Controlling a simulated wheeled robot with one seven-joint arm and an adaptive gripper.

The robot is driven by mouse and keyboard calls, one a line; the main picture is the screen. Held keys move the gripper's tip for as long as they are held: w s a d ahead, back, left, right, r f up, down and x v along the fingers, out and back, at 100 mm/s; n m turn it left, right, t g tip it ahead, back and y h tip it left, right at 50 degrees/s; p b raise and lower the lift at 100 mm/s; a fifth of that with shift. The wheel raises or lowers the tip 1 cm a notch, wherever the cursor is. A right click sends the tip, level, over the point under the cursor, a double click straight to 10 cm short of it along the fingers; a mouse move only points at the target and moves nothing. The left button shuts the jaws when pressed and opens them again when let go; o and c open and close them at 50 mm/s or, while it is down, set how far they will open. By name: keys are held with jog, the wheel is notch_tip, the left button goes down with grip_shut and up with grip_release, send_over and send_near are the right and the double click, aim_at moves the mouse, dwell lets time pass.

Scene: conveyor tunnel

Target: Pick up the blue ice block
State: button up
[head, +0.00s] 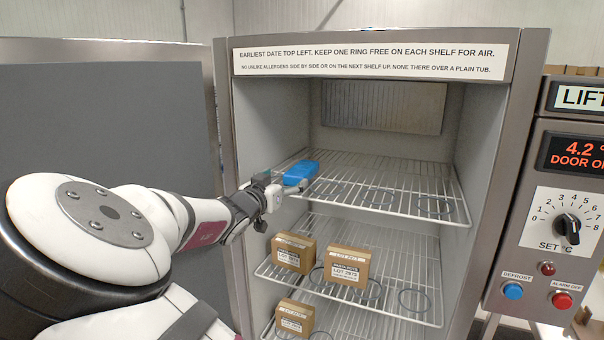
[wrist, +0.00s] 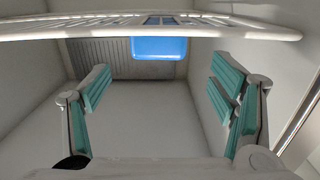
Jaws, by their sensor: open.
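The blue ice block (head: 301,171) lies at the left of the top wire shelf in the open cold cabinet. My gripper (head: 284,183) is at the near left end of the block, by the shelf's front left corner. In the wrist view my gripper (wrist: 160,88) is open and empty, with teal pads on both fingers. There the ice block (wrist: 160,48) shows past the fingers, roughly centred between them sideways but nearer the picture's top, at the shelf bar. Neither finger touches it in that view. The gripper hides part of the block's near end in the head view.
The top shelf (head: 437,190) holds empty rings on its right. Cardboard boxes (head: 346,265) stand on the shelf below, and another box (head: 295,318) lower down. The open door (head: 110,130) is at left, the control panel (head: 562,215) at right. The cabinet walls flank the shelf.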

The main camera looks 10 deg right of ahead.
aim_at(300, 168)
jog(key=x, duration=1.1)
jog(key=shift+r, duration=0.1)
jog(key=shift+s, duration=0.1)
jog(key=c, duration=1.4)
